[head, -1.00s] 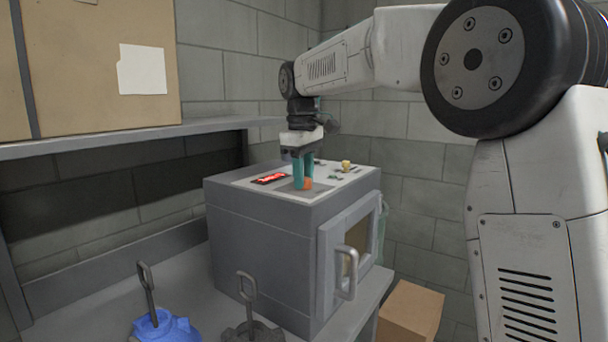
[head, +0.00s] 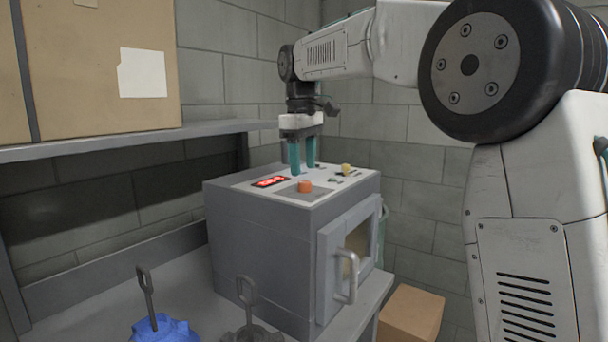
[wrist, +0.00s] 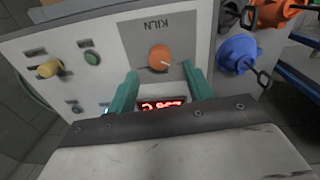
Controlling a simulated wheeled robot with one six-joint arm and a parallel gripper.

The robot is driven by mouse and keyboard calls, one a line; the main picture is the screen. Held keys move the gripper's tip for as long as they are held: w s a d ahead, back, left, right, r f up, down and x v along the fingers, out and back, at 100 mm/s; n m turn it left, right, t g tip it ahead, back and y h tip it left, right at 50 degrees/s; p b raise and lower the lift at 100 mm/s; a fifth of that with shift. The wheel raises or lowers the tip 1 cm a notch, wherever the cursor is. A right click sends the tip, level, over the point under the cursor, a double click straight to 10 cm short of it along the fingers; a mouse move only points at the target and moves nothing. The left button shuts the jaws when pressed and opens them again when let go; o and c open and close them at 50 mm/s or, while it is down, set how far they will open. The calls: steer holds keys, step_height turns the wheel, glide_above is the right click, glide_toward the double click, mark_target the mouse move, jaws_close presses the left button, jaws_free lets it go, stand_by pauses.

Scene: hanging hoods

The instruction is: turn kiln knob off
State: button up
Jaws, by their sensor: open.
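The kiln (head: 262,240) is a grey box on the bench, with a control panel on its top. The orange kiln knob (head: 305,186) sits on a grey plate on that panel. In the wrist view the knob (wrist: 160,57) lies under the word KILN, with a light pointer mark toward its lower right. My gripper (head: 303,170) is open and empty above the panel, behind the knob in the head view. In the wrist view its teal fingers (wrist: 160,82) stand either side of the knob's lower area, apart from it.
A lit red display (head: 270,181) is left of the knob. A yellow knob (head: 346,168) and small green buttons (head: 334,180) are to its right. A blue hood (head: 165,331) with a handle stands on the bench. A shelf (head: 120,140) with a cardboard box (head: 90,60) is at left.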

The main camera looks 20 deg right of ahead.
mark_target(304, 183)
steer(key=shift+a+r, duration=0.1)
steer(key=shift+r, duration=1.8)
steer(key=shift+s, duration=0.35)
steer(key=s+d+f+m, duration=0.1)
steer(key=s+f+m, duration=0.1)
steer(key=s+f, duration=0.5)
steer(key=s+d+f+m, duration=0.1)
steer(key=s+f+m, duration=0.2)
steer(key=s, duration=1.5)
steer(key=s+d+f+m+t, duration=0.1)
steer(key=s+f+m, duration=0.2)
steer(key=s+f, duration=0.8)
steer(key=shift+s+d+f, duration=0.35)
steer(key=shift+s+d, duration=0.05)
steer(key=shift+s, duration=0.45)
